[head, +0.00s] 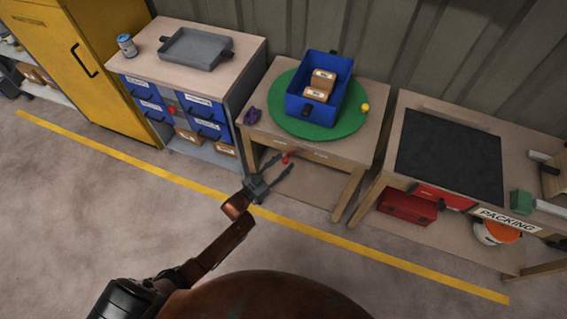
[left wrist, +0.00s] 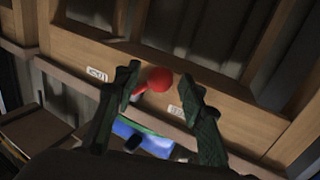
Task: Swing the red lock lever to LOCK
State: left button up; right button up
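The red lever (head: 287,157) has a round knob and sits at the front edge of the table that bears a green turntable (head: 349,123). In the left wrist view its red knob (left wrist: 158,80) shows between two small pale labels, too small to read. My left gripper (head: 281,164) is open at the table front, its fingers on either side of the knob. My right gripper is not in view.
A drawer cabinet (head: 240,80) stands left, the packing table (head: 520,170) right. The floor in front is clear.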

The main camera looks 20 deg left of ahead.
pick_arm(q)
jog(key=shift+w, duration=0.2)
jog(key=shift+c, duration=0.2)
grip_shut()
dwell(0.4)
